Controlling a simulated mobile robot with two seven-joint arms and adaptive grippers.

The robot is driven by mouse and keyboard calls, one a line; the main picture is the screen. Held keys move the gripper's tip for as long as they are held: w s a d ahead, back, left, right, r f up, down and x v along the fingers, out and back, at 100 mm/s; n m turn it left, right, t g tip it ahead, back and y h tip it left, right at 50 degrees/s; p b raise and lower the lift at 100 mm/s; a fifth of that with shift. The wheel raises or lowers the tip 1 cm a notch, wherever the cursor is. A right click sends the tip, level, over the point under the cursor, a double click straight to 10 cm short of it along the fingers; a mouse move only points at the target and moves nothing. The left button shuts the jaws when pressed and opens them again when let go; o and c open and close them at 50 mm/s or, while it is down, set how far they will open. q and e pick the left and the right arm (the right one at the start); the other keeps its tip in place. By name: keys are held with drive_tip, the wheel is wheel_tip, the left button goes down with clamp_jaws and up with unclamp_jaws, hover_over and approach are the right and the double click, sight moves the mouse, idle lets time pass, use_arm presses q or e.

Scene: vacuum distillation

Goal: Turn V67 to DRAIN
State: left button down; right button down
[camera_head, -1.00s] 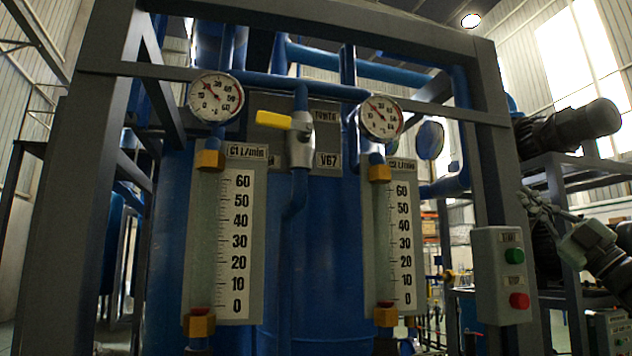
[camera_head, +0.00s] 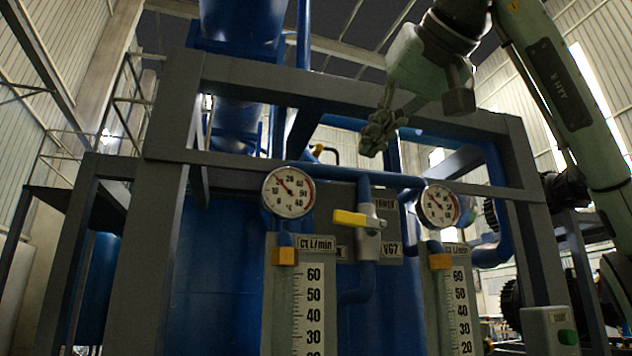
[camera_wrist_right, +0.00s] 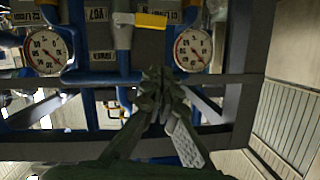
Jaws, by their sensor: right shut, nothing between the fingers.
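Valve V67 has a grey body (camera_head: 367,240) and a yellow lever handle (camera_head: 349,218) that points left, roughly level. The V67 label (camera_head: 392,249) sits right of the valve. A small plate above it is partly readable only. In the right wrist view, which is upside down, the yellow handle (camera_wrist_right: 151,20) and the V67 label (camera_wrist_right: 97,14) show at the top. My right gripper (camera_head: 373,146) is shut and empty, above the valve and apart from the handle. Its closed fingers show in the wrist view (camera_wrist_right: 153,80). My left gripper is not in view.
Two round gauges, left (camera_head: 288,192) and right (camera_head: 439,205), flank the valve. A blue pipe (camera_head: 335,177) runs between them. A grey frame beam (camera_head: 300,92) crosses above. Flow scales (camera_head: 309,310) stand below, and a button box (camera_head: 550,331) is at lower right.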

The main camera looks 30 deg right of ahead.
drive_tip(key=s+r+h, duration=0.1)
hover_over(360, 220)
drive_tip(key=s+a, duration=0.2)
wheel_tip(360, 220, down, 5)
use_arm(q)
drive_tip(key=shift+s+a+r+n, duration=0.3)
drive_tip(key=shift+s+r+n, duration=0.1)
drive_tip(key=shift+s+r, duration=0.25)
use_arm(e)
drive_tip(key=shift+w+f, duration=0.25)
drive_tip(key=shift+f, duration=0.35)
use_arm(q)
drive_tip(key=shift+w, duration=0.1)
